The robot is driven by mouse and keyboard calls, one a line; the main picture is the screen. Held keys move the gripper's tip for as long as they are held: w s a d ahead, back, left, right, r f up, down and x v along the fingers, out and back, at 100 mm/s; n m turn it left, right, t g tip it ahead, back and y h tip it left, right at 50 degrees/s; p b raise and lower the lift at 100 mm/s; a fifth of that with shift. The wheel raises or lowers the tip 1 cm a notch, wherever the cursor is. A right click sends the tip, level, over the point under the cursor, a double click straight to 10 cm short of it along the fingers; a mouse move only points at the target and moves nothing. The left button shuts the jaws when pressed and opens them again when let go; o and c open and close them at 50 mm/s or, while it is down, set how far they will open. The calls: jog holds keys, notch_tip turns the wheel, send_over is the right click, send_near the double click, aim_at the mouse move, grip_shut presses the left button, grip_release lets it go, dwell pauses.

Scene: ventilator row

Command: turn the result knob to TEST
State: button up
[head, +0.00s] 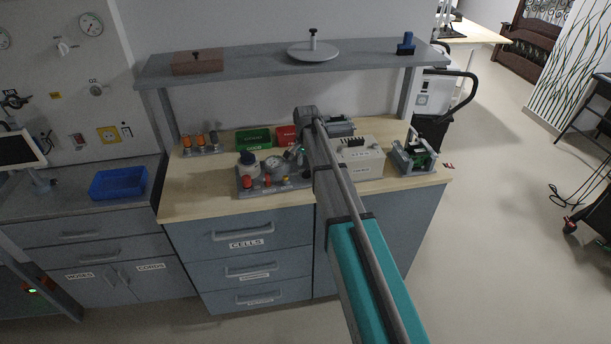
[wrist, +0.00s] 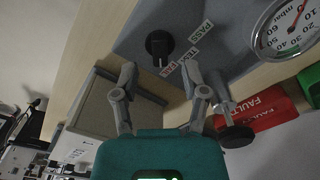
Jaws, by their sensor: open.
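The result knob (wrist: 159,44) is round and black on a grey board, in the upper middle of the wrist view. A pale pointer mark shows at its lower edge, close to the red FAIL label (wrist: 168,69). The TEST label (wrist: 187,56) and PASS label (wrist: 202,33) lie farther around to the right. My gripper (wrist: 162,78) is open and empty, its two fingers apart below the knob in the picture and not around it. In the head view my arm hides most of the gripper; the test board (head: 243,190) shows beside it.
A pressure gauge (wrist: 294,26) stands on the board, and a dark round handle (wrist: 236,136) lies near the right finger. A red FAULTY bin (wrist: 258,108) and a green bin (head: 254,138) sit behind. A pale box device (head: 362,162) stands right of the board.

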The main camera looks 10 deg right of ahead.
aim_at(306, 171)
jog(key=shift+f+b, duration=1.25)
jog(key=shift+f, duration=0.35)
jog(key=shift+c, duration=0.3)
grip_shut()
